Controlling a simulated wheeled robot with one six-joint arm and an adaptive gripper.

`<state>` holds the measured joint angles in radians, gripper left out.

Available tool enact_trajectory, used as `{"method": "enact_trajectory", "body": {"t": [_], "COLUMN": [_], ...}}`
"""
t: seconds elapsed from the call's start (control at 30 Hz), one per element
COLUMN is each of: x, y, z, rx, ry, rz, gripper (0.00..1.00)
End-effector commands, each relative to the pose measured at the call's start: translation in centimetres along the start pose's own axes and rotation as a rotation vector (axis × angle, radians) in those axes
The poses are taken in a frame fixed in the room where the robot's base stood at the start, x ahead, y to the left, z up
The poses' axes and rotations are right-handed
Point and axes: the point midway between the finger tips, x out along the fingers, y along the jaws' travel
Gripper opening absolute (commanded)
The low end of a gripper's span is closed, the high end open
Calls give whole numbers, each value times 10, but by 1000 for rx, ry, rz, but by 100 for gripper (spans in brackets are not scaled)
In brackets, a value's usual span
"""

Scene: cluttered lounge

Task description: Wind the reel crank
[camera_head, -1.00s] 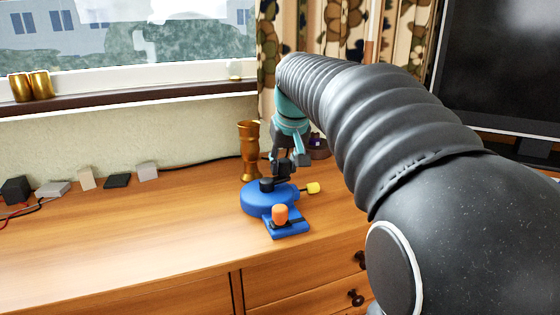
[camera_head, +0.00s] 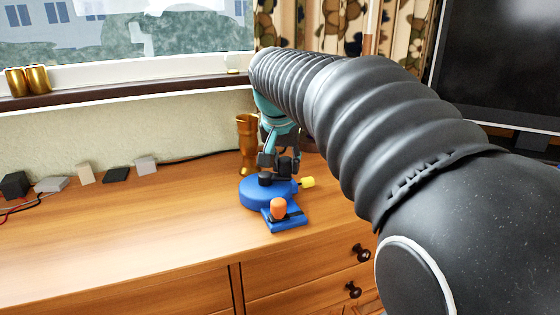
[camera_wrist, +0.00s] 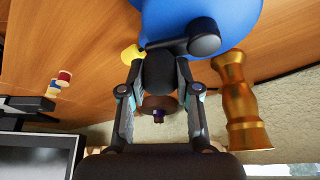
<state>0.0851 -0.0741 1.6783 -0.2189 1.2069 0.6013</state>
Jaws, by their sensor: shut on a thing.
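The reel (camera_head: 262,193) is a round blue body on the wooden desk, with a yellow knob (camera_head: 307,182) on its right side. An orange knob (camera_head: 278,207) stands on a blue block (camera_head: 287,222) in front. The dark crank arm (camera_wrist: 178,48) lies over the blue reel in the wrist view. My gripper (camera_head: 280,164) is above the reel. In the wrist view my gripper (camera_wrist: 160,92) has a finger on each side of the black crank handle (camera_wrist: 158,72) and is shut on it. The fingers partly hide the handle in the head view.
A gold vase (camera_head: 246,140) stands close behind the reel, and a dark round item (camera_wrist: 158,105) sits beyond the handle. Several small blocks (camera_head: 116,174) and cables lie at the back left. A monitor (camera_head: 500,70) stands at right. The desk's front left is clear.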

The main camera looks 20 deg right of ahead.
Motion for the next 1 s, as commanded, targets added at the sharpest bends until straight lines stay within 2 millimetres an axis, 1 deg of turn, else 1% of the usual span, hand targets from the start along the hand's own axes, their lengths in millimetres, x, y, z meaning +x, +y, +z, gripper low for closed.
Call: {"method": "enact_trajectory", "body": {"t": [0.37, 0.4, 0.47, 0.8, 0.87, 0.97, 1.0], "x": [1, 1, 1, -1, -5, -16, -22], "y": [0, 0, 0, 0, 0, 0, 0], "z": [1, 1, 1, 0, 0, 0, -1], "rx": [1, 1, 1, 2, 2, 2, 2], "ry": [-3, -3, -3, -1, 1, 1, 2], "rz": [1, 1, 1, 0, -1, -1, -2], "gripper": [0, 42, 57, 57, 57, 57, 57]}}
